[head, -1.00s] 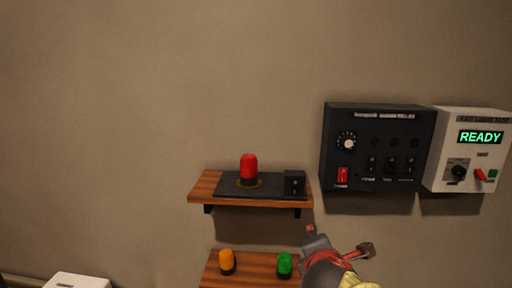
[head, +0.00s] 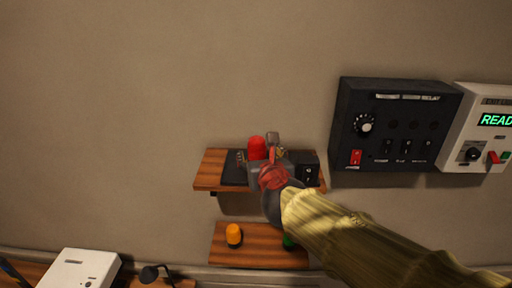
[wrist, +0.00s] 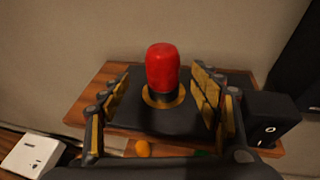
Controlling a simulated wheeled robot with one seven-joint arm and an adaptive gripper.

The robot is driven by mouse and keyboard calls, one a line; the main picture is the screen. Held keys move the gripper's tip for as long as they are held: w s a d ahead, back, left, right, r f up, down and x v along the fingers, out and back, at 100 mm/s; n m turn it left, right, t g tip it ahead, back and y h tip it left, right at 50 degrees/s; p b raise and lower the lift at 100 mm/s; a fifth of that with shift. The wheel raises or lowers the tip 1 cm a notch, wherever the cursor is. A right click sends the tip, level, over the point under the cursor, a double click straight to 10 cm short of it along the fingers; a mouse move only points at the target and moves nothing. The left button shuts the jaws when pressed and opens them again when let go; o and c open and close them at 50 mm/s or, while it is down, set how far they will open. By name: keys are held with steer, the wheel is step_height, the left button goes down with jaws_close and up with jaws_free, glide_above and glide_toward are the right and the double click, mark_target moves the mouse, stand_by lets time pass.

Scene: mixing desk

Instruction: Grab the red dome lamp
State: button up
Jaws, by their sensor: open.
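The red dome lamp (head: 257,147) stands upright on a black plate on the upper wooden shelf; its lower part is hidden by my gripper in the head view. In the wrist view the red dome lamp (wrist: 162,70) shows whole, with a dark base inside a brass ring on the plate. My gripper (head: 258,158) is in front of the lamp. In the wrist view its fingers (wrist: 160,100) are open, one on each side of the lamp, with a gap on both sides.
A black switch box (wrist: 270,118) stands on the shelf close to the right finger. The lower shelf (head: 262,258) holds an orange lamp (head: 233,235) and a partly hidden green lamp (head: 288,242). A dark control panel (head: 395,125) and a white panel (head: 480,130) hang at right.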

mark_target(259, 151)
steer(key=shift+w+a+f, duration=0.1)
steer(key=shift+w+a, duration=0.05)
steer(key=shift+w, duration=0.1)
steer(key=x, duration=0.6)
steer(key=shift+w+d+f, duration=0.2)
steer(key=shift+w+d, duration=0.1)
steer(key=shift+w, duration=0.05)
steer(key=shift+s, duration=0.1)
steer(key=shift+c, duration=0.5)
steer(key=shift+c, duration=1.2)
steer(key=c, duration=1.1)
steer(key=shift+r, duration=0.1)
